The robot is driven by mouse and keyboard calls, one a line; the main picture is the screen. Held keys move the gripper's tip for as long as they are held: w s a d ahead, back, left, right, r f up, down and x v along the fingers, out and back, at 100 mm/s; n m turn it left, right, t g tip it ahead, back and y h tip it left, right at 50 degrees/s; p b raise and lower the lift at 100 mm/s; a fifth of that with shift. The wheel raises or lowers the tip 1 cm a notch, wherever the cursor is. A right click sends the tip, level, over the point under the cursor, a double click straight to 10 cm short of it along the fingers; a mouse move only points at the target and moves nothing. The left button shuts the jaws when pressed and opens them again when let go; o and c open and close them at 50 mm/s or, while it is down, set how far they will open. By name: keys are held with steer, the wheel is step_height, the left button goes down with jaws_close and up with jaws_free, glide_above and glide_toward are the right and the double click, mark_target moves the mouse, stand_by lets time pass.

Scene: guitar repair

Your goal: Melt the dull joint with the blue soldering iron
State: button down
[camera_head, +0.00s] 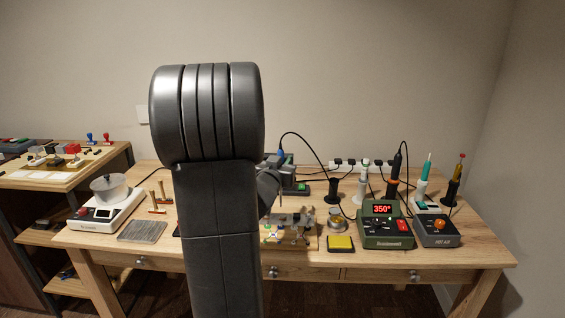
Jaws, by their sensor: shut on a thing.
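The blue soldering iron (281,154) shows only as a small blue part with a black cable arching right from its top. My gripper (277,168) is mostly hidden behind my own arm; it appears shut around the iron, above the middle of the bench. Below it, small parts and a metal holder (292,226) stand on a work area partly covered by my arm. The dull joint is too small or hidden to make out.
A black stand (333,190) stands empty to the right. Several other tools stand upright further right, behind a green station (385,238) reading 350° and a hot-air unit (437,231). A yellow sponge (341,243) lies in front. A white scale with a pot (109,190) stands left.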

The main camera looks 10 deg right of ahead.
steer(key=d+r+b, duration=0.2)
steer(key=d, duration=0.6)
stand_by(0.4)
steer(key=shift+r, duration=0.1)
